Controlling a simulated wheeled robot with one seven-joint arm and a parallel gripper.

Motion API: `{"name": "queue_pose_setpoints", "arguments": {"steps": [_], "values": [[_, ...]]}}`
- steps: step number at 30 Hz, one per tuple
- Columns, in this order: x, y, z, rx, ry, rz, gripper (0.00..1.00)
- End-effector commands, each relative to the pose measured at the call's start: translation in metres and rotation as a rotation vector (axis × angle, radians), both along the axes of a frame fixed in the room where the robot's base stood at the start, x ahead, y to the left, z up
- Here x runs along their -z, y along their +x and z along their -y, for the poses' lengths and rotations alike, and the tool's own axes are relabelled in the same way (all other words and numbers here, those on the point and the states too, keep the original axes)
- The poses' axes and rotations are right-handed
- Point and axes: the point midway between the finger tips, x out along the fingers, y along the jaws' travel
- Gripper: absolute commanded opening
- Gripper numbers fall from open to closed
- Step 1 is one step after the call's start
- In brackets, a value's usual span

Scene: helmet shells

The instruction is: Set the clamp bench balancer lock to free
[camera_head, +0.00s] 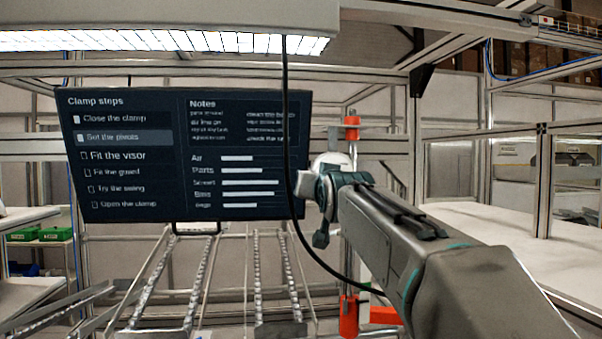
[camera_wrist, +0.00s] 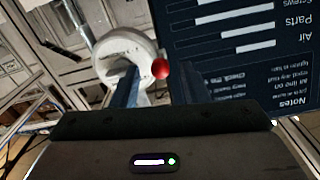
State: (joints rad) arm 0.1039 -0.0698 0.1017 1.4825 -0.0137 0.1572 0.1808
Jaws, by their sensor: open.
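A white rounded housing, which looks like the balancer (camera_head: 329,162), shows just beyond my gripper in the head view. It also shows in the wrist view (camera_wrist: 120,50), with a small red ball knob (camera_wrist: 161,68) on its near side, likely the lock. My gripper (camera_head: 322,208) is at the end of my arm, in front of the housing and partly covering it. In the wrist view my gripper (camera_wrist: 158,85) is open, with the knob at or between its fingertips. I cannot tell whether a finger touches it. The lock's setting cannot be read.
A dark screen (camera_head: 130,205) listing clamp steps stands left of my gripper. A black cable (camera_head: 287,120) hangs in front of it. A vertical rail with orange-red parts (camera_head: 351,128) stands behind my gripper. White benches (camera_head: 500,222) lie right; metal rails (camera_head: 257,275) lie below.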

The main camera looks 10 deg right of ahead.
Motion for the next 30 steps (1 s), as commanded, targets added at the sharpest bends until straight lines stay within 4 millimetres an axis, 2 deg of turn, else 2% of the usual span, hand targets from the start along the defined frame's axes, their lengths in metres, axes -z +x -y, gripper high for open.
{"name": "queue_pose_setpoints", "arguments": {"steps": [3, 7, 18, 19, 21, 23, 30], "values": [[-0.001, 0.017, 0.0, -0.001, 0.0, -0.003, 0.41], [-0.001, 0.028, -0.001, -0.001, 0.0, -0.001, 0.41], [0.001, 0.032, -0.001, -0.003, 0.0, 0.0, 0.41], [0.001, 0.032, -0.001, -0.003, 0.0, 0.0, 0.35], [0.001, 0.032, -0.001, -0.003, 0.0, -0.001, 0.15], [0.001, 0.032, -0.002, -0.003, 0.0, -0.001, 0.0], [0.002, 0.032, 0.0, 0.0, 0.0, 0.005, 0.0]]}}
